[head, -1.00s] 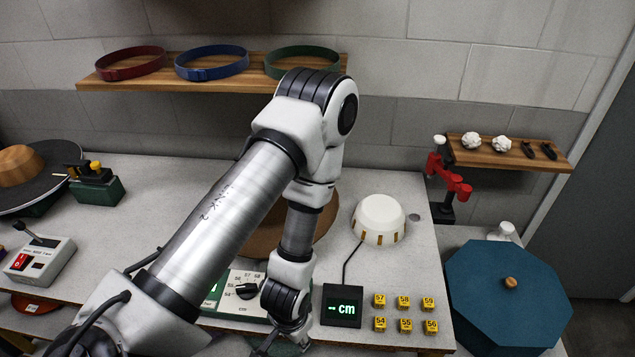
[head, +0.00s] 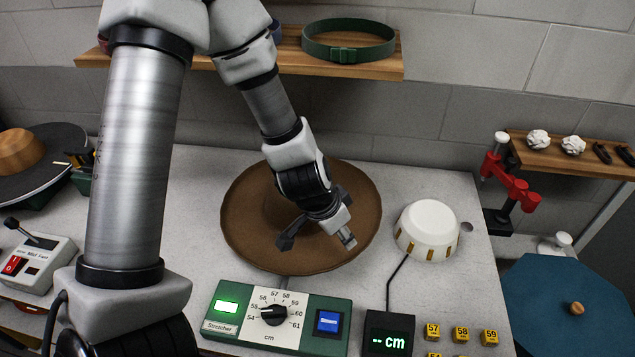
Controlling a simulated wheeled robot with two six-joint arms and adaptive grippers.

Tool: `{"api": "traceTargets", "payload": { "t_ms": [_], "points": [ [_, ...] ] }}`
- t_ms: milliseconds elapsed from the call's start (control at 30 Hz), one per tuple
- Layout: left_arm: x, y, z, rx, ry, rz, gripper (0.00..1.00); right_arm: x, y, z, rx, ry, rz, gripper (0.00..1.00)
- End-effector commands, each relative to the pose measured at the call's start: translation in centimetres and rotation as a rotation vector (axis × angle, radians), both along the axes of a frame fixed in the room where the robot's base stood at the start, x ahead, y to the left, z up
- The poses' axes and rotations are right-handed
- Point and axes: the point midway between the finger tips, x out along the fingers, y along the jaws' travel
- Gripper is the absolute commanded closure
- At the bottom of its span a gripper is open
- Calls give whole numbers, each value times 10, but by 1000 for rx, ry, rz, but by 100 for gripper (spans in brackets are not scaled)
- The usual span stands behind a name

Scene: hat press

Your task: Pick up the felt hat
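The brown felt hat (head: 348,200) sits on the worktable behind the green stretcher box, its wide round brim showing. My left gripper (head: 317,242) is over the front part of the hat, with its two fingers spread apart and nothing between them. My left wrist and gripper hide most of the crown. I cannot tell whether the fingers touch the felt. My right gripper is not in view.
The green stretcher box (head: 230,328) with a dial stands in front of the hat. A white domed device (head: 428,228) and a cm display (head: 388,335) are to its right. Above is a wooden shelf (head: 370,67) with hatbands. A blue octagonal box (head: 560,300) is far right.

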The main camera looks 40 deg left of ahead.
Motion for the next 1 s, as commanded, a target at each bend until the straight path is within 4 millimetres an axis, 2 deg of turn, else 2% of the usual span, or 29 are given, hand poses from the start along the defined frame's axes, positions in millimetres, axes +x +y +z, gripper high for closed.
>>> {"api": "traceTargets", "payload": {
  "t_ms": [33, 433, 600, 700, 900, 933, 1000],
  "points": [
    [-1, 0, -15, -1, 0, 0, 60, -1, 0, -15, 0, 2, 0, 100],
    [11, -3, -63, 2, 1, -1, 60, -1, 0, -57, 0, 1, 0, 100],
    [22, -5, -93, 2, 1, -2, 60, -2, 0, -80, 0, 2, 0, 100],
    [26, -7, -99, 1, 1, -2, 60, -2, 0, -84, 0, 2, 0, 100],
    [27, -7, -97, 0, 0, 0, 60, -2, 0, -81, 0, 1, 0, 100],
    [27, -7, -97, 0, 0, 0, 67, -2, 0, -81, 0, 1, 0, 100],
    [27, -7, -97, 0, 0, 0, 92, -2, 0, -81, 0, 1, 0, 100]
  ]
}}
